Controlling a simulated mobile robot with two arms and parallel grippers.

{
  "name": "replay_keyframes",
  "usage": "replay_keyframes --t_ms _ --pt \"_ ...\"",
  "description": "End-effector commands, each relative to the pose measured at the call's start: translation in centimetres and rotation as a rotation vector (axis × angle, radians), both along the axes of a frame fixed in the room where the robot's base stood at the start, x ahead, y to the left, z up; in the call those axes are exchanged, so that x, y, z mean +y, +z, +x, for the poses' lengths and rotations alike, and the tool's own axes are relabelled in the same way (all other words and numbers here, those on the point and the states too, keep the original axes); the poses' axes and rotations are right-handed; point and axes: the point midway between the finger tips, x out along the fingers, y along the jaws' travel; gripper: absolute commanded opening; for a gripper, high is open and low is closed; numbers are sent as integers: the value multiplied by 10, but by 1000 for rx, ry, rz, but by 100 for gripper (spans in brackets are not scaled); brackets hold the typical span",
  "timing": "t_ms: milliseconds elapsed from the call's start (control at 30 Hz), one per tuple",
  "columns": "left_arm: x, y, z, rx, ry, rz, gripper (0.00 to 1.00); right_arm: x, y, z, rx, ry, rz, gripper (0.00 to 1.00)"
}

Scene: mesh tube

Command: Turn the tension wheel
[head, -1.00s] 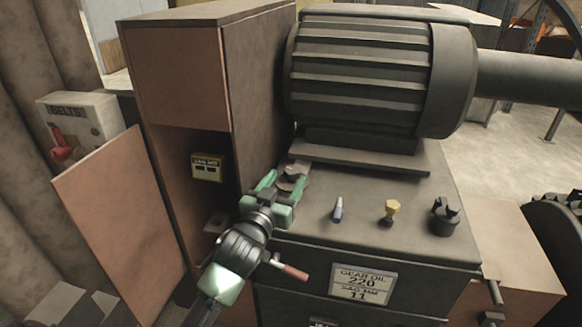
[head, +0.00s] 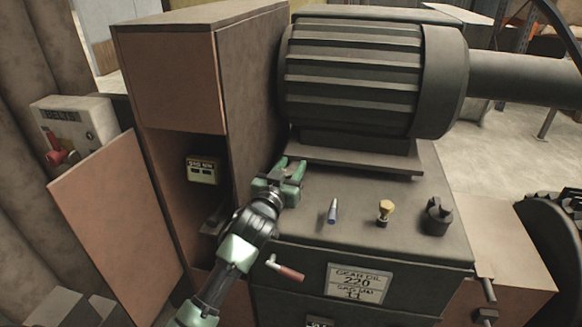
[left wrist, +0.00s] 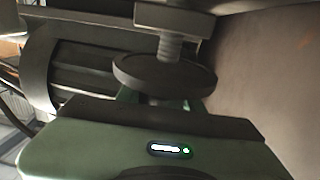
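The tension wheel is most likely the dark round disc (left wrist: 165,76) on a threaded screw (left wrist: 169,46) under a square block (left wrist: 175,18) in the left wrist view. My left gripper (head: 291,167) is at the back left of the machine top, beside the tall cabinet. Its two green fingers are apart, with a small brownish part between them. In the left wrist view the fingers show partly behind and below the disc. Whether they touch its rim is hidden. My right gripper is not in view.
A large ribbed motor (head: 352,80) stands just behind my left gripper. The tall brown cabinet (head: 250,90) is close on its left. A red-handled crank (head: 287,272) sticks out in front.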

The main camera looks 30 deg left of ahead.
Motion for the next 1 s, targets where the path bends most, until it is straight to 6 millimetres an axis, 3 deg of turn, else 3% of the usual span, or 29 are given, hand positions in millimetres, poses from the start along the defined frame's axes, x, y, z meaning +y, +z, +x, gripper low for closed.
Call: replay_keyframes --t_ms 67,400,767,800,867,1000 --pt "0 0 0 0 0 0 0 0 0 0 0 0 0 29" --pt "-3 3 1 1 -112 6 0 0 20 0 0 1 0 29" --pt "-4 0 0 -1 -139 -1 0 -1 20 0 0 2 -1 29" --pt "-4 0 0 -1 -139 -1 42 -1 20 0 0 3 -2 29" --pt "-4 0 0 -2 -138 -1 59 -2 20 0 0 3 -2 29" --pt "-4 0 0 -1 -138 -1 59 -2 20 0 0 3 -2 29"
